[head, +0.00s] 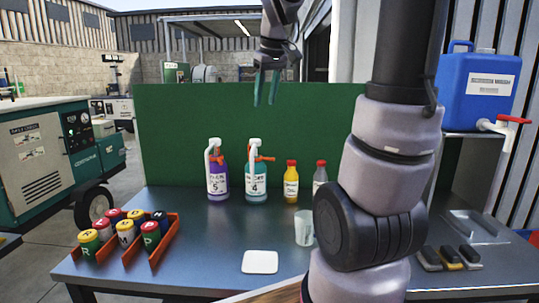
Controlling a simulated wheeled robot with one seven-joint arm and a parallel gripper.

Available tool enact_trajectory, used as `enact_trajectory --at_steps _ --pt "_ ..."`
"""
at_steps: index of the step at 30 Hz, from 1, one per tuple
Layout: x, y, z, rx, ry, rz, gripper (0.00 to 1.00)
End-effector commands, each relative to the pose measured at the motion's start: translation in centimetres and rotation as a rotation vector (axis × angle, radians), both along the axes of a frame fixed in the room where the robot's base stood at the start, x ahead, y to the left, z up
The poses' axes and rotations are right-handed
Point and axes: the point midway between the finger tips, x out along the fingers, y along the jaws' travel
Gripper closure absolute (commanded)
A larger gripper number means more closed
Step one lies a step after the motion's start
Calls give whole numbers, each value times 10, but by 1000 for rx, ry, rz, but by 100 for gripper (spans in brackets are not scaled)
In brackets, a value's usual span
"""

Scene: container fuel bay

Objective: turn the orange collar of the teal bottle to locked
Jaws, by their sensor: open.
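The teal bottle (256,182) stands upright at the back of the metal table, in front of the green panel. It has a white spray head and a label with the number 4. Its orange collar (263,159) sits at the neck, with a part sticking out to the right. Whether the collar is locked is too small to tell. My gripper (265,103) hangs above and slightly behind in the picture, well over the bottle, with its teal fingers pointing down, open and empty. It touches nothing.
A purple spray bottle (217,181) stands close left of the teal one. A clear cup (304,229), a white pad (260,262) and an orange can rack (163,242) are nearer. The table's middle is mostly free.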

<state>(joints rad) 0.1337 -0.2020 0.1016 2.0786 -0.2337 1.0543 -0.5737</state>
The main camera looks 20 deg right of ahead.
Motion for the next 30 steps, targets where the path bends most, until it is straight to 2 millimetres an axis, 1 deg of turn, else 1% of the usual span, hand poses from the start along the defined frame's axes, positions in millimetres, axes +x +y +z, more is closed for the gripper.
enact_trajectory --at_steps 1,6,8,12,15,18,21,26,29,30 --pt "19 -6 -7 -27 27 46 53" --pt "75 -26 -30 -110 107 220 53" --pt "93 -34 -41 -134 136 283 53" --pt "135 -54 -71 -176 197 427 53" --pt "160 -68 -94 -195 236 518 53" --pt "178 -79 -112 -207 263 592 53" --pt "188 -87 -126 -214 280 641 53" --pt "195 -92 -136 -217 291 672 53" --pt "196 -92 -146 -218 291 674 53" --pt "196 -93 -152 -217 292 674 53"
